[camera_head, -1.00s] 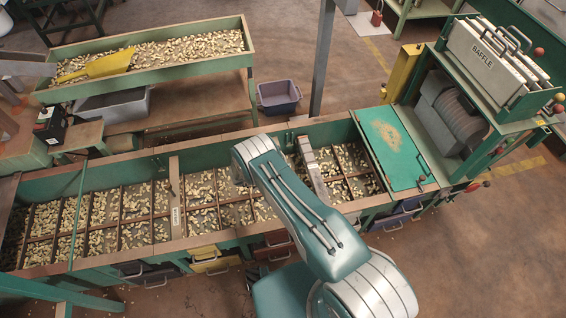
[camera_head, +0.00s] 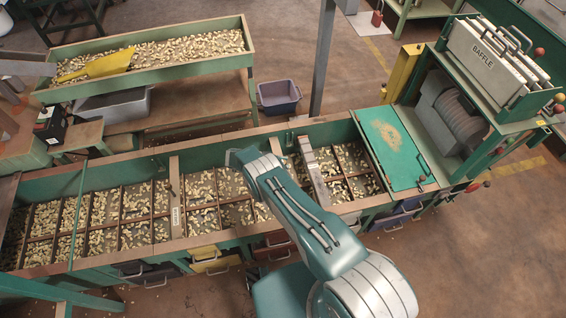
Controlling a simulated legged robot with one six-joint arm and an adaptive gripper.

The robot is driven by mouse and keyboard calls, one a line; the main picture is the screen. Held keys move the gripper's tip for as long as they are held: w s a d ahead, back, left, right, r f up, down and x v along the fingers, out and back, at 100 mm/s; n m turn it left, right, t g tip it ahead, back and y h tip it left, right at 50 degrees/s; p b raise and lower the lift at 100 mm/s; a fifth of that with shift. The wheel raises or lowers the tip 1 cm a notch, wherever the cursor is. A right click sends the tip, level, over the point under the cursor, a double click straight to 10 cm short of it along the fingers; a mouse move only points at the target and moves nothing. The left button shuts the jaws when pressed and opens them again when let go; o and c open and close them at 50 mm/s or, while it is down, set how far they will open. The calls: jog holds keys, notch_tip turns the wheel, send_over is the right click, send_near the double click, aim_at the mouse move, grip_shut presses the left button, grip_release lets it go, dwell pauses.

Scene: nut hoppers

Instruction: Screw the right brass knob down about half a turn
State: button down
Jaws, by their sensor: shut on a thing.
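My arm reaches from the bottom right over the long green sorting trough (camera_head: 120,258). Its wrist is above the middle of the trough, near the back wall. My gripper is not visible; the wrist and forearm cover the spot below them. A pale metal bar (camera_head: 312,172) lies across the trough just right of the wrist. A wooden crosspiece with a label (camera_head: 176,215) spans it to the left.
Nuts lie in the trough's compartments. A green lid (camera_head: 393,150) covers its right end, beside a machine with a baffle box (camera_head: 482,62). Behind stand a nut tray with a yellow scoop (camera_head: 95,66) and a purple bin (camera_head: 278,97). Drawers with handles (camera_head: 215,262) line the front.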

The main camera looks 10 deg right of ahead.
jog(key=shift+w+r, duration=0.1)
jog(key=shift+c, duration=1.9)
grip_release()
jog(key=v, duration=0.7)
jog(key=shift+a, duration=0.35)
